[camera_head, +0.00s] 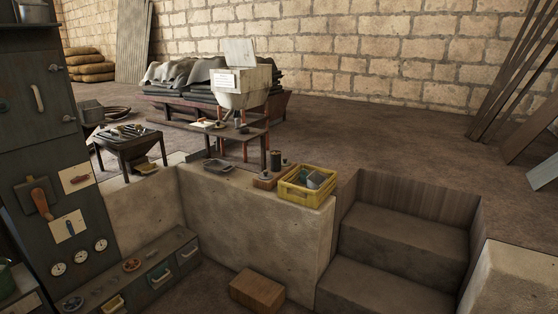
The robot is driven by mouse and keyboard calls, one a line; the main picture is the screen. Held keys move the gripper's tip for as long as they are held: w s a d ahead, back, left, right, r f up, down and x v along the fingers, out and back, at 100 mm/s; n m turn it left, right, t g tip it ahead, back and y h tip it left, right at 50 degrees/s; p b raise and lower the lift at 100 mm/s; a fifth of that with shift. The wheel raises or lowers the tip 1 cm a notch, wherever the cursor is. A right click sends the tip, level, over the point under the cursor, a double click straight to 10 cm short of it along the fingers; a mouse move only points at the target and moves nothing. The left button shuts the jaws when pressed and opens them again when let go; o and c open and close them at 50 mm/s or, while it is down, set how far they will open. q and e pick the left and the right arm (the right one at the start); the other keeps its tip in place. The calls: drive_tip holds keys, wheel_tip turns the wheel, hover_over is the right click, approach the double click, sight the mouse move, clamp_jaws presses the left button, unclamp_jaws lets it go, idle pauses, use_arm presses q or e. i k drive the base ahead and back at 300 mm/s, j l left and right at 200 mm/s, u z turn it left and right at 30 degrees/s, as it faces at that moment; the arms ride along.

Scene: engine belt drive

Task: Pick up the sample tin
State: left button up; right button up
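I cannot make out for certain which object is the sample tin. A dark upright cylinder (275,160) stands on the low stone wall, beside a small wooden block (265,180) with a little object on it. A shallow grey dish (217,166) lies on the same wall to the left. Small round items, too small to identify, sit on the wooden stand (252,133) behind the wall and along the low drawer bench (185,234) at lower left. Neither of my grippers shows in this view.
A yellow crate (292,194) holding several items stands at the right end of the wall (255,225). Steps (400,242) lie to its right. A wooden box (257,291) sits on the floor below. A dark cabinet (35,130) fills the left. The brown floor at upper right is mostly clear.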

sight(276, 161)
drive_tip(key=i+j+u, duration=0.25)
drive_tip(key=i+u, duration=0.15)
drive_tip(key=i, duration=0.15)
drive_tip(key=i+u, duration=0.35)
drive_tip(key=i, duration=0.25)
drive_tip(key=i+u, duration=0.4)
drive_tip(key=i, duration=0.15)
